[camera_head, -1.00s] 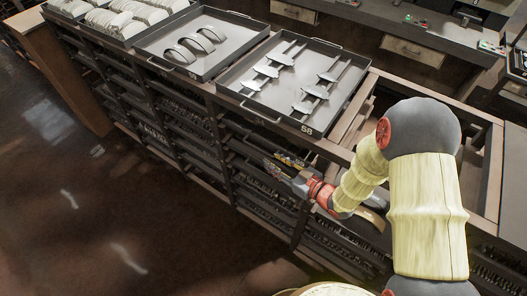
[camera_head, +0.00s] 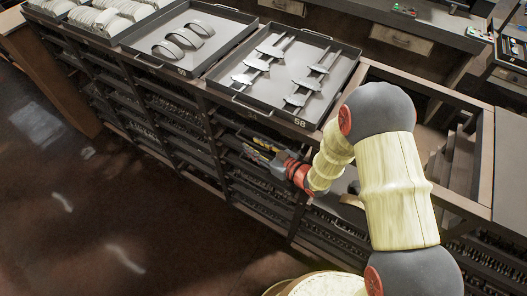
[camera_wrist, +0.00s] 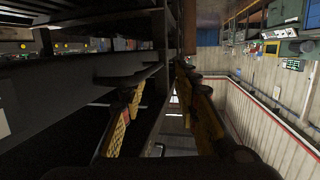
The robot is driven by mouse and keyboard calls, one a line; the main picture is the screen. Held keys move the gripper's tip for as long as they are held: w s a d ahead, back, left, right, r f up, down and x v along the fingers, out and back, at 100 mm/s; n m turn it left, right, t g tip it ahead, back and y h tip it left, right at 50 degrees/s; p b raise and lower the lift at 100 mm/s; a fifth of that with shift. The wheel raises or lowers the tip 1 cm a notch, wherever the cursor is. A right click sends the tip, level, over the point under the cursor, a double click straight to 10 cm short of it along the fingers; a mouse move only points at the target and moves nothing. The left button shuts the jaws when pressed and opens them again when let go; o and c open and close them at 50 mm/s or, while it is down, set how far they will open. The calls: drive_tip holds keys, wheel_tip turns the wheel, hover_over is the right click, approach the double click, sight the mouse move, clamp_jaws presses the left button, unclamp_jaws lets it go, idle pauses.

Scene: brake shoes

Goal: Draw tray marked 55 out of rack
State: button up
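The dark rack (camera_head: 150,100) holds several trays in its slots below the top. My gripper (camera_head: 258,148) is at the rack's front, below the tray marked 58 (camera_head: 270,85). In the wrist view its two yellow fingers (camera_wrist: 163,112) stand apart, with a dark bar or tray edge (camera_wrist: 154,118) showing between them. I cannot tell whether either finger touches it. A dark tray front or shelf (camera_wrist: 60,90) runs across the left of that view, with a pale label (camera_wrist: 3,122) at the edge, unreadable. I cannot make out a 55 anywhere.
On the rack top, the tray marked 58 holds metal brackets, and another tray (camera_head: 190,40) holds curved shoes. White shoes fill trays (camera_head: 95,15) at the far left. An open wooden frame (camera_head: 483,160) lies right of my arm. The floor (camera_head: 90,210) in front is clear.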

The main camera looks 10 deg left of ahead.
sight(244, 140)
drive_tip(key=shift+x, duration=2.95)
drive_tip(key=shift+c, duration=0.8)
drive_tip(key=c, duration=0.6)
clamp_jaws()
